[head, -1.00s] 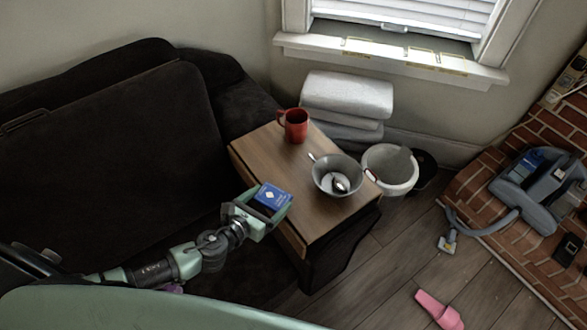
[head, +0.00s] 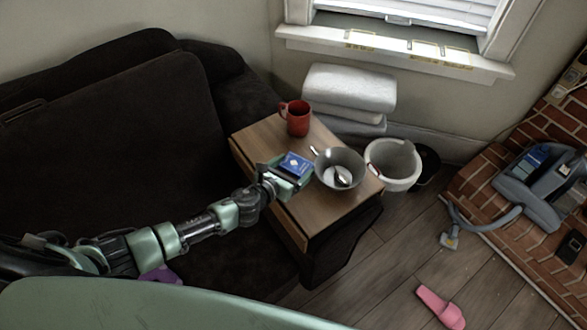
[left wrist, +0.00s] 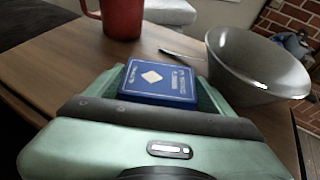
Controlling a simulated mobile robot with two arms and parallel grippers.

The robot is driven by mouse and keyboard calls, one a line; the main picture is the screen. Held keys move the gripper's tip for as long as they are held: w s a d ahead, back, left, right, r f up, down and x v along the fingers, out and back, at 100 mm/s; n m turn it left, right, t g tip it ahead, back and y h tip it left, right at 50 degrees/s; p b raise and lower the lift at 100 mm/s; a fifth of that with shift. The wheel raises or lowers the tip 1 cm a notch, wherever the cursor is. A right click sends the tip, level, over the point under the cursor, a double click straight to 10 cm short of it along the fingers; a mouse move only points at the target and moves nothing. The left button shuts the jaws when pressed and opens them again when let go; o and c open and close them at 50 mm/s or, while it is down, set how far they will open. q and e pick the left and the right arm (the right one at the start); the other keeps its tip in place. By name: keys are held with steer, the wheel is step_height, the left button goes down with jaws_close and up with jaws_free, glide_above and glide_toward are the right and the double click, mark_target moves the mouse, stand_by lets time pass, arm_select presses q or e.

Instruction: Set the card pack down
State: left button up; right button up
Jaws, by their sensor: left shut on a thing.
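The card pack (head: 295,164) is a small blue box with a white diamond on its face. My left gripper (head: 287,175) is shut on it, over the wooden side table (head: 262,143). In the left wrist view the card pack (left wrist: 160,80) sits between the green fingers, face up. I cannot tell whether its underside touches the tabletop. My right gripper is not in view.
A red mug (head: 296,118) stands at the table's back. Bare tabletop (left wrist: 60,60) shows left of the pack.

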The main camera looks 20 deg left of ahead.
arm_select(q)
steer(key=shift+f, duration=0.15)
steer(key=o, duration=1.3)
steer(key=shift+r, duration=0.3)
steer(key=p+v, duration=0.1)
steer(key=v, duration=1.1)
steer(key=shift+a, duration=0.15)
steer(key=shift+f, duration=0.15)
